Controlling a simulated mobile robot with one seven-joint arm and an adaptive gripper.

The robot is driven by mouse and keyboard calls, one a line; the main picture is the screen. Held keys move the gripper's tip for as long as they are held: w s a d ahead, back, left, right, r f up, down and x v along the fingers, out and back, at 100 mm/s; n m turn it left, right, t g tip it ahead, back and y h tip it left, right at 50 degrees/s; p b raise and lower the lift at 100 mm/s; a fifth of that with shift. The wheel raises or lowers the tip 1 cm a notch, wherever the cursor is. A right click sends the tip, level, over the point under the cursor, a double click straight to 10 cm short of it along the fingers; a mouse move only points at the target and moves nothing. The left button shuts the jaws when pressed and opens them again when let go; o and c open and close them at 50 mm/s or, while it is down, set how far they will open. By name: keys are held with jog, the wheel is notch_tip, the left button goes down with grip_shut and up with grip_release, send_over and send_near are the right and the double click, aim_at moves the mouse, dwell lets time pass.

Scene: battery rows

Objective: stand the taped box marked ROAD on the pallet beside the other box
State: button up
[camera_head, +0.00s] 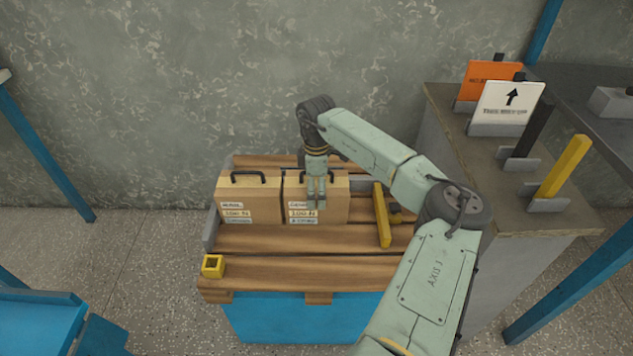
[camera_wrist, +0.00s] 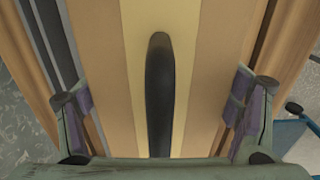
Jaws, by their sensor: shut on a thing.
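Two brown boxes with black handles and white front labels are upright side by side on the wooden pallet (camera_head: 290,271). The left box (camera_head: 263,196) and the right box (camera_head: 337,207) are very close, with at most a narrow gap. The label words are too small to read surely, so I cannot confirm which says ROAD. My gripper (camera_head: 316,203) is shut on the right box, with a finger down its front face. In the wrist view, yellow tape (camera_wrist: 137,60) and the handle (camera_wrist: 160,95) run along the held box's top between my fingers. The box appears to rest on the pallet.
A small yellow square socket (camera_head: 213,266) is at the pallet's front left corner. A grey side bench (camera_head: 440,120) at right carries an orange sign (camera_head: 488,78), a white arrow sign (camera_head: 508,103) and upright bars. The pallet's front is mostly clear.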

jog(key=shift+r, duration=0.1)
jog(key=o, duration=1.9)
notch_tip(320, 180, up, 12)
jog(key=shift+b, duration=0.85)
